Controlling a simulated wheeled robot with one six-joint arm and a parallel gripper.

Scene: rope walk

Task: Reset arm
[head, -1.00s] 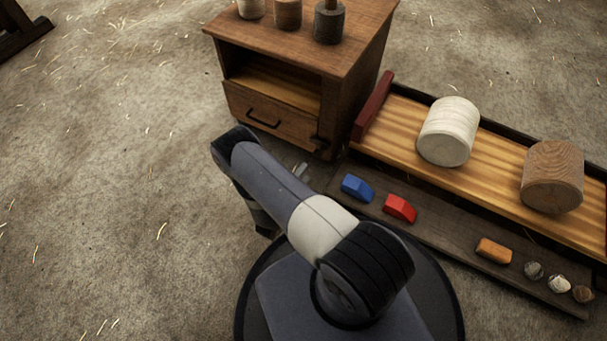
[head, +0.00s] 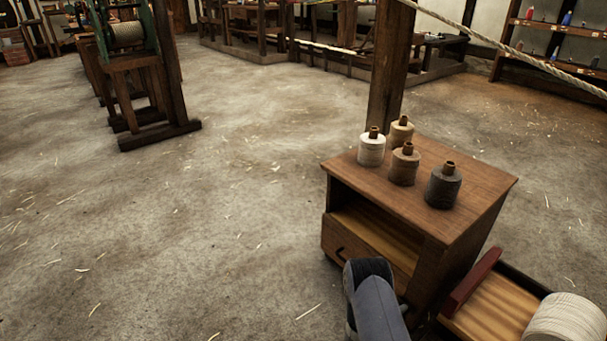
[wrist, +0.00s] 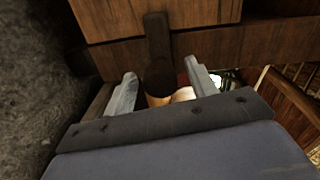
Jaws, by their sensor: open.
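In the wrist view my gripper (wrist: 162,88) is open, its two grey fingers spread apart. A dark, upright bar-like piece (wrist: 156,38) on a wooden face shows beyond and between the fingers; whether they touch it I cannot tell. Below it, an orange-tan shape and a pale shape show between the fingers, too small to name. In the head view my arm (head: 376,305) is folded low in front of the wooden cabinet (head: 465,185); my gripper is hidden there. The cabinet's drawer (head: 365,265) looks shut.
Several thread spools stand on the cabinet top, including a white one (head: 371,151) and a dark grey one (head: 443,188). A tray (head: 490,312) with a white cylinder (head: 566,322) lies at the lower right. A wooden post (head: 390,65) rises behind the cabinet. Floor at left is open.

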